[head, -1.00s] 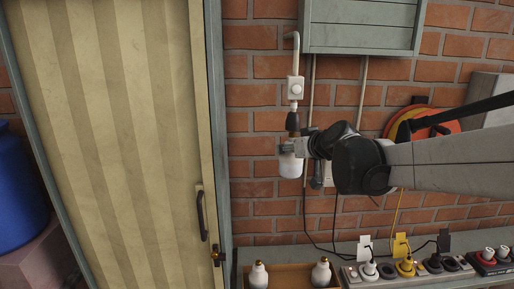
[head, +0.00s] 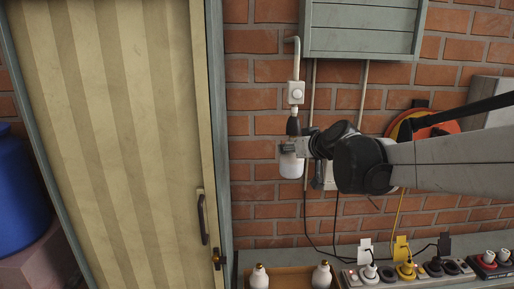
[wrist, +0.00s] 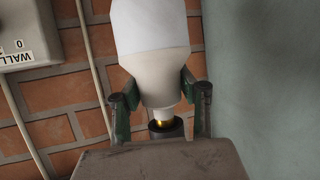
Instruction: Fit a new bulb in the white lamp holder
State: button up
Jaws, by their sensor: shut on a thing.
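A white bulb (head: 291,168) hangs with its rounded end down below the dark-mouthed lamp holder (head: 293,125), under a white box on the brick wall. My gripper (head: 292,147) is shut around the bulb's neck. In the wrist view, my gripper's two fingers (wrist: 160,92) press on both sides of the white bulb (wrist: 156,55). A sliver of its brass base shows at the dark round mouth of the holder (wrist: 165,130). How deep the base sits in the holder cannot be told.
Two more white bulbs (head: 260,277) (head: 321,275) stand in a wooden tray (head: 291,272) on the bench below. Power strips with plugs (head: 405,270) lie to the right. A striped door (head: 110,140) is at left. A grey wall cabinet (head: 362,28) hangs above.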

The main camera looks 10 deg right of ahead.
jog(key=shift+r, duration=0.4)
dwell(0.5)
jog(key=shift+n+y, duration=0.7)
jog(key=shift+w+r+n+g+y+b, duration=0.1)
jog(key=shift+n+g+y+b, duration=0.2)
jog(key=shift+n+g+y, duration=0.5)
jog(key=shift+a+n+y, duration=0.1)
jog(key=shift+n+y, duration=0.2)
jog(key=shift+y, duration=0.1)
jog(key=o, duration=1.3)
jog(key=shift+s, duration=0.2)
